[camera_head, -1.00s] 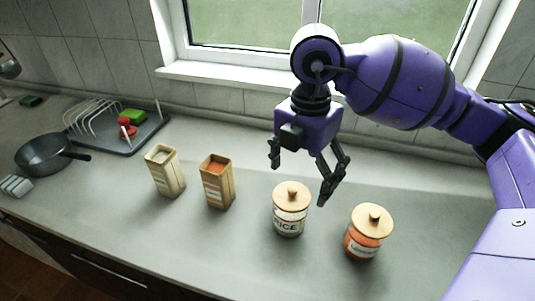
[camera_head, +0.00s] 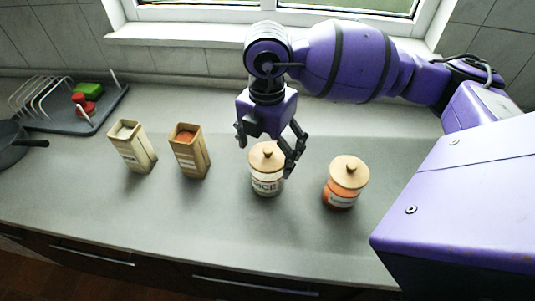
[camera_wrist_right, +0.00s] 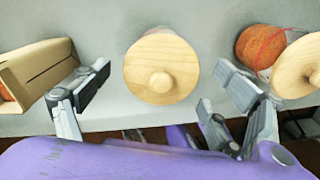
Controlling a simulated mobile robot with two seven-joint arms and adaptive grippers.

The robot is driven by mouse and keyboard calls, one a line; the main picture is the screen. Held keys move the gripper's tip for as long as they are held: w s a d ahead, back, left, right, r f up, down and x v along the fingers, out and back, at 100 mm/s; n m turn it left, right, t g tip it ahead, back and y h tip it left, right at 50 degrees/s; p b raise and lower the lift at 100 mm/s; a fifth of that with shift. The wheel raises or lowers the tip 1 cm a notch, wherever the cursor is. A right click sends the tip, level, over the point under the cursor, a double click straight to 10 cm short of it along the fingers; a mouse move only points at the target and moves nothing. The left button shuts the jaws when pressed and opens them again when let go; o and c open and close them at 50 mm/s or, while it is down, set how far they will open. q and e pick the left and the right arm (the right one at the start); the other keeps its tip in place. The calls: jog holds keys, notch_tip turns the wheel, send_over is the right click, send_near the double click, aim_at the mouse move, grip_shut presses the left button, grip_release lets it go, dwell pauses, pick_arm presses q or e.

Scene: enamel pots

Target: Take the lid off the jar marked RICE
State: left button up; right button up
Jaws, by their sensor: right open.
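The jar marked RICE (camera_head: 266,187) stands upright on the counter with its round wooden lid (camera_head: 267,156) on. The lid has a small knob and also shows in the right wrist view (camera_wrist_right: 161,68), between and beyond the fingers. My right gripper (camera_head: 266,158) is open, its fingers apart on either side of the lid; I see no contact. In the right wrist view the right gripper (camera_wrist_right: 172,90) has nothing between its fingertips but the lid in line with them. My left gripper is not in view.
A second lidded jar with orange contents (camera_head: 341,194) stands to the right. Two open wooden boxes (camera_head: 133,150) (camera_head: 190,154) stand to the left. A dish rack (camera_head: 67,111) and dark pan (camera_head: 12,150) are at far left. The front counter (camera_head: 220,230) is clear.

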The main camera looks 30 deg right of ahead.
jog(key=c, duration=1.2)
jog(key=shift+r, duration=0.15)
